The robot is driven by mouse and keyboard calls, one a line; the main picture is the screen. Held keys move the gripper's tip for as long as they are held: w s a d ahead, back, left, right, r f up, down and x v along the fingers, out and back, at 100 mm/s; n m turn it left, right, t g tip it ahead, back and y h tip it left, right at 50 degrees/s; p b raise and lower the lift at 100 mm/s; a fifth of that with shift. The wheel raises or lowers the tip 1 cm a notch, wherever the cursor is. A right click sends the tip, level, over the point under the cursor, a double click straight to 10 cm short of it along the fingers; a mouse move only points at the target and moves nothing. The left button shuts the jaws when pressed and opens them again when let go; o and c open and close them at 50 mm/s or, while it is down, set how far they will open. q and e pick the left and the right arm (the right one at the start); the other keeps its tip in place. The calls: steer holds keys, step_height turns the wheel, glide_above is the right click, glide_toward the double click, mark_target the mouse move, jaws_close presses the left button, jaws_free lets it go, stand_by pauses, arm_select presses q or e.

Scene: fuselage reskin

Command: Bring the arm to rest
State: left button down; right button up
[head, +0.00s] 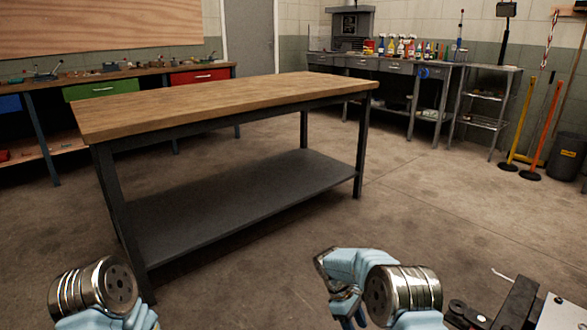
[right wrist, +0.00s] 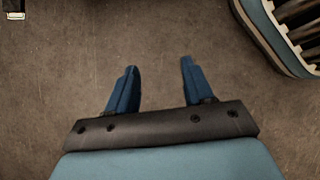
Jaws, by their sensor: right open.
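My right gripper (right wrist: 157,68) shows in the right wrist view with its two blue fingers apart. Nothing is between them, only bare concrete floor (right wrist: 160,35) below. In the head view, my right arm (head: 405,290) is folded low at the bottom, right of the middle. My left arm (head: 95,288) is low at the bottom left, and its gripper is out of view. Neither visible arm part appears to touch the workbench.
A wood-topped workbench (head: 220,101) with an empty grey lower shelf (head: 235,200) stands ahead, its top bare. Side benches with tools and bottles line the walls. Orange and yellow posts (head: 543,130) stand at the right. Floor right of the workbench is clear.

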steer(key=s+a+f+m+y, duration=0.4)
steer(key=s+f+y, duration=0.2)
steer(key=s+f, duration=0.55)
steer(key=s+a+m+t+y, duration=0.1)
steer(key=s+m+t, duration=0.3)
steer(key=s+m, duration=0.5)
steer(key=s+y, duration=0.1)
steer(key=s, duration=0.4)
steer(key=shift+s+a+r+t, duration=0.3)
steer(key=shift+s+r, duration=0.05)
steer(key=shift+r, duration=0.05)
